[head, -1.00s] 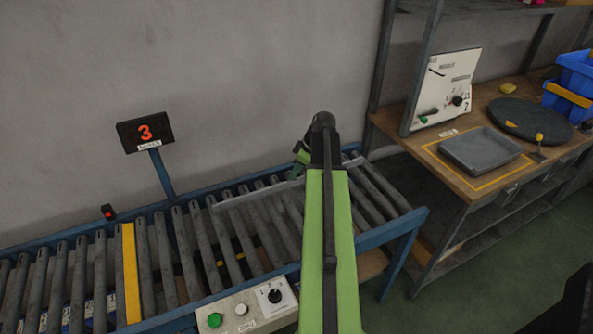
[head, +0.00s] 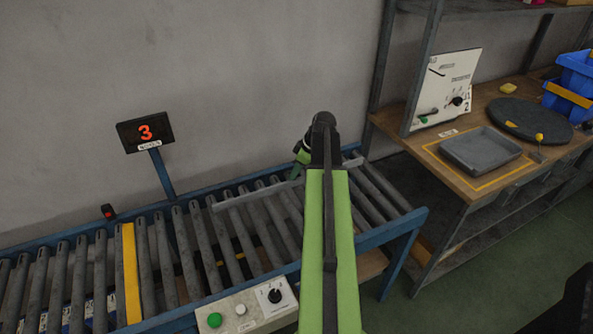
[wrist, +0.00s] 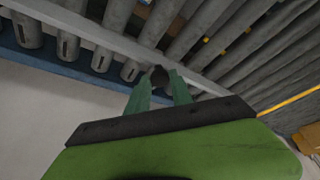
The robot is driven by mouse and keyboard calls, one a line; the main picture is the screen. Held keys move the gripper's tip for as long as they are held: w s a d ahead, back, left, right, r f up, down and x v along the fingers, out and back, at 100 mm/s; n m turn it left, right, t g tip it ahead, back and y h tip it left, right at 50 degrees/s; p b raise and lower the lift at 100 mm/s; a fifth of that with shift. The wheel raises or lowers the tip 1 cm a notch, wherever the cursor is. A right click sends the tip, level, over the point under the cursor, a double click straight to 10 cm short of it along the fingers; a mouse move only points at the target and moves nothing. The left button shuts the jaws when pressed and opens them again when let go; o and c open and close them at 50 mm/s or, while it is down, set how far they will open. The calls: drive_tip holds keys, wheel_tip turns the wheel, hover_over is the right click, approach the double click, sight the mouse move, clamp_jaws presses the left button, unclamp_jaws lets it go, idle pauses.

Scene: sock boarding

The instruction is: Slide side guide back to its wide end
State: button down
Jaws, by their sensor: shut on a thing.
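The side guide (head: 255,193) is a grey bar lying at a slant over the rollers near the conveyor's right end. In the wrist view the bar (wrist: 100,37) runs from the upper left to the right of my fingers. My gripper (wrist: 162,76) is shut on a small dark knob (wrist: 160,79) beside the bar. In the head view my gripper (head: 298,170) is at the guide, toward the wall-side rail. My arm hides part of the guide and most of the fingers there.
The roller conveyor (head: 190,255) has a yellow strip (head: 131,272) across it. A display reading 3 (head: 145,131) stands behind. A control box (head: 245,309) with a green button and dial is in front. A workbench (head: 455,185) with a grey tray (head: 480,151) stands at right.

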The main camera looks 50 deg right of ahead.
drive_tip(key=w+d, duration=0.3)
drive_tip(key=w, duration=0.5)
drive_tip(key=shift+w+d, duration=0.3)
drive_tip(key=shift+w, duration=0.1)
drive_tip(key=c, duration=1.1)
unclamp_jaws()
drive_tip(key=shift+c, duration=0.2)
drive_tip(key=shift+r, duration=0.1)
